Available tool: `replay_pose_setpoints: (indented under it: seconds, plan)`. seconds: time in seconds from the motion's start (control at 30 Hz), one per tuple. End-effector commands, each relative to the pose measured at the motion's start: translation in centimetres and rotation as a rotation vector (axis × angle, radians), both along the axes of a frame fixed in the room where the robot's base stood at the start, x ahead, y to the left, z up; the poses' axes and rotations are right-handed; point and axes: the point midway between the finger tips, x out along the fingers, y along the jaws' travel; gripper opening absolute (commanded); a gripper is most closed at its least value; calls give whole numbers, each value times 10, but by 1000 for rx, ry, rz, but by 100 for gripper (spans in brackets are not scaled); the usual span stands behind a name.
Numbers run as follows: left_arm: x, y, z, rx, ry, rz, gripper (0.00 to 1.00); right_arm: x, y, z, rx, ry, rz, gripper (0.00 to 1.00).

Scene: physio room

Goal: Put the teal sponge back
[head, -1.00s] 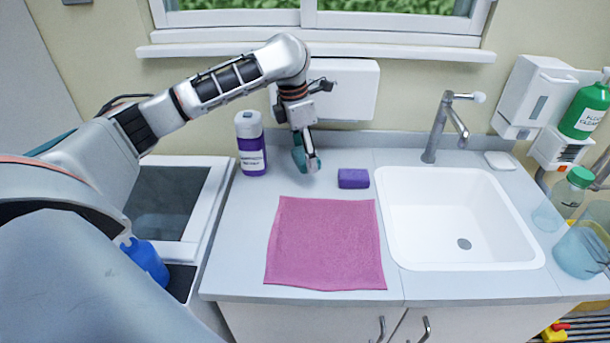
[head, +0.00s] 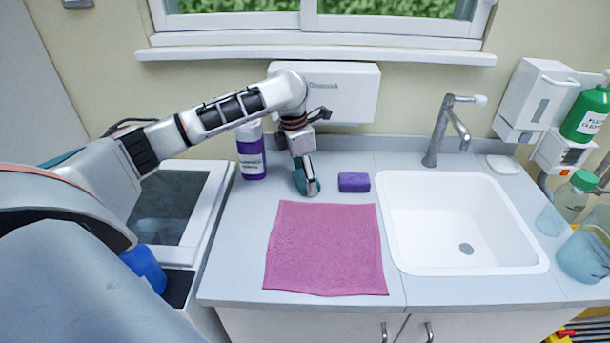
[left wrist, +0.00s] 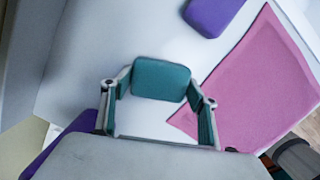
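The teal sponge (left wrist: 161,79) sits between the two fingertips of my left gripper (left wrist: 162,85) in the left wrist view, with a fingertip against each side. In the head view my left gripper (head: 306,188) points down, low over the counter behind the pink cloth. It partly hides the sponge (head: 299,182) there. The sponge is at or just above the counter top; I cannot tell if it touches. A purple sponge (head: 354,182) lies just right of it, also seen in the left wrist view (left wrist: 213,14). My right gripper is not in view.
A pink cloth (head: 325,250) lies flat in front of the gripper. A purple-labelled bottle (head: 251,155) stands close to the left, beside my forearm. A white sink (head: 460,225) with a tap (head: 440,130) is at the right. A white box (head: 345,92) hangs on the wall behind.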

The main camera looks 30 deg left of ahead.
Motion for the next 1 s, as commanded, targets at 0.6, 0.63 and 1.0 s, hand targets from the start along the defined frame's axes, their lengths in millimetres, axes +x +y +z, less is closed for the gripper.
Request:
replay_pose_setpoints:
  seconds: [0.6, 0.63, 1.0]
  plan:
    - [-1, 2, 25, 0, -4, 0, 75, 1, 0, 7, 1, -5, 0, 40]
    - [-2, 3, 30, 1, -4, 0, 75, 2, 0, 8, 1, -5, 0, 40]
    - [-11, 9, 102, 1, -3, -1, 75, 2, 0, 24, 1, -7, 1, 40]
